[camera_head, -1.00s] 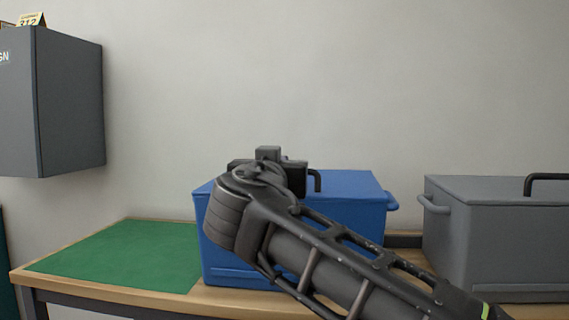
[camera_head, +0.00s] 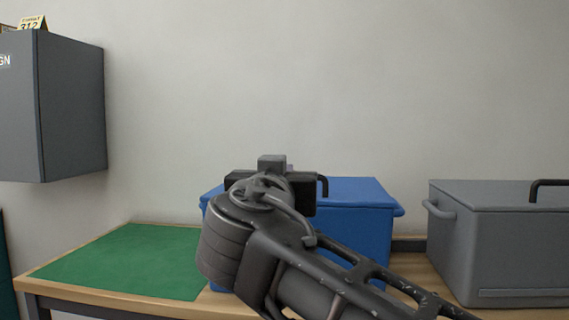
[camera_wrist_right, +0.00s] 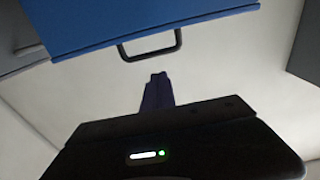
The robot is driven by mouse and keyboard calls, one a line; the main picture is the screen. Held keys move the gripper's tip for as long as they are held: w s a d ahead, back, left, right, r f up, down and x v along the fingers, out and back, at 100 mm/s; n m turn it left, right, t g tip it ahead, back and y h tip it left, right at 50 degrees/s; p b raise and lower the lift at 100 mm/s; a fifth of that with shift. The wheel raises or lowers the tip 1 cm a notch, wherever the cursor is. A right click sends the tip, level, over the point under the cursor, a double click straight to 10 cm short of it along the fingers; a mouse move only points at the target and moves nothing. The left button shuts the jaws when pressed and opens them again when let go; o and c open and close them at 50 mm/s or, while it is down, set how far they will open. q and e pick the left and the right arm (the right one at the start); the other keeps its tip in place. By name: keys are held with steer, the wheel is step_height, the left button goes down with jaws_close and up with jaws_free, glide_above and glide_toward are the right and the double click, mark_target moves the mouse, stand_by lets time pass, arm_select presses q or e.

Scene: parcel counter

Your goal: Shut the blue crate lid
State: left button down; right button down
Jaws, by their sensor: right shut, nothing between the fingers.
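The blue crate (camera_head: 375,235) stands on the counter with its blue lid (camera_head: 352,192) lying flat across the top. I see no gap along the visible right part of the rim; the left and front are largely hidden by my right arm. A black handle (camera_head: 323,184) stands on the lid. In the right wrist view the lid (camera_wrist_right: 150,22) fills the top, with its black handle (camera_wrist_right: 150,48) just beyond my fingertips. My right gripper (camera_wrist_right: 158,77) is shut and empty, apart from the handle in that view. My left gripper is out of view.
A grey lidded crate (camera_head: 500,240) stands to the right of the blue one. A green mat (camera_head: 125,262) lies clear on the counter's left.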

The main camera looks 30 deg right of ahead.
steer(key=s+a+f, duration=0.1)
steer(key=s+a, duration=0.1)
steer(key=shift+s+a+f, duration=0.1)
steer(key=shift+s+f, duration=0.25)
steer(key=shift+f, duration=0.05)
stand_by(0.3)
